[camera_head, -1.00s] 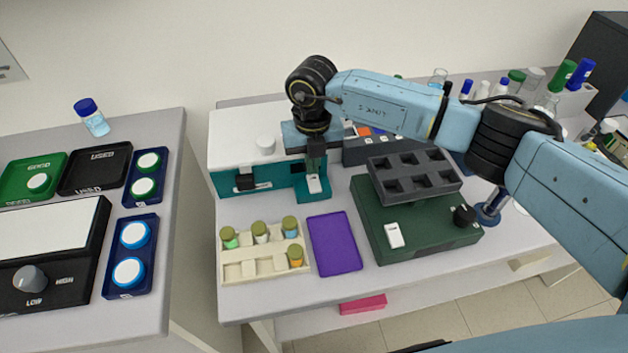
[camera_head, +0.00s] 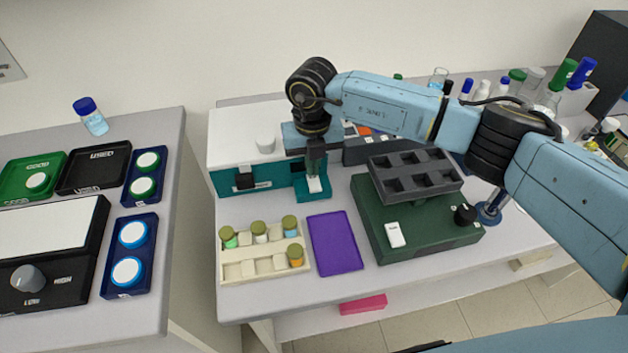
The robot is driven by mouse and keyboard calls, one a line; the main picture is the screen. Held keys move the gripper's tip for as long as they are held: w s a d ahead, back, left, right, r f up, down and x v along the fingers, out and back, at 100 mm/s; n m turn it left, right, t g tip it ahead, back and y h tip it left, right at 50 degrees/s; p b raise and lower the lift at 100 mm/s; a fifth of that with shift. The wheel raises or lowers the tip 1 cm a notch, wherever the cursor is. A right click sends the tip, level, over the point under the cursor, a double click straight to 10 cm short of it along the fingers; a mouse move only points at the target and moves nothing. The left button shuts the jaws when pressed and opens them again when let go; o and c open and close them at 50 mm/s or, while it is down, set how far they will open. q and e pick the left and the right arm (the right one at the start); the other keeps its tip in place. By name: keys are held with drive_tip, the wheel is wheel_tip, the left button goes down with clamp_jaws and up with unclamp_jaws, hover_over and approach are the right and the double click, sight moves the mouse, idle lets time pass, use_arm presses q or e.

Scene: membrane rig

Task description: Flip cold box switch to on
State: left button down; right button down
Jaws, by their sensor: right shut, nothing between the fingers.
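The cold box (camera_head: 226,152) is white on top with a teal front, at the back left of the right-hand bench. A teal ledge (camera_head: 327,194) juts from its right end and bears a white rocker switch (camera_head: 315,185). My right gripper (camera_head: 314,172) points down at this switch from above, its fingers shut and empty. The fingertips are at the switch's far end; I cannot tell whether they touch it. The fingers hide part of the switch, and its on or off position is unclear. My left gripper is out of view.
A dark green device (camera_head: 420,240) with a grey block (camera_head: 415,178) stands right of the switch. A cream vial rack (camera_head: 265,268) and a purple mat (camera_head: 335,244) lie in front. My right arm spans the back right. Several bottles stand behind it.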

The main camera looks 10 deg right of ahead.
drive_tip(key=shift+f+b, duration=0.45)
drive_tip(key=shift+f, duration=0.2)
drive_tip(key=shift+r+p, duration=2.4)
drive_tip(key=shift+r, duration=1.2)
drive_tip(key=shift+s+f, duration=0.1)
drive_tip(key=shift+s, duration=0.05)
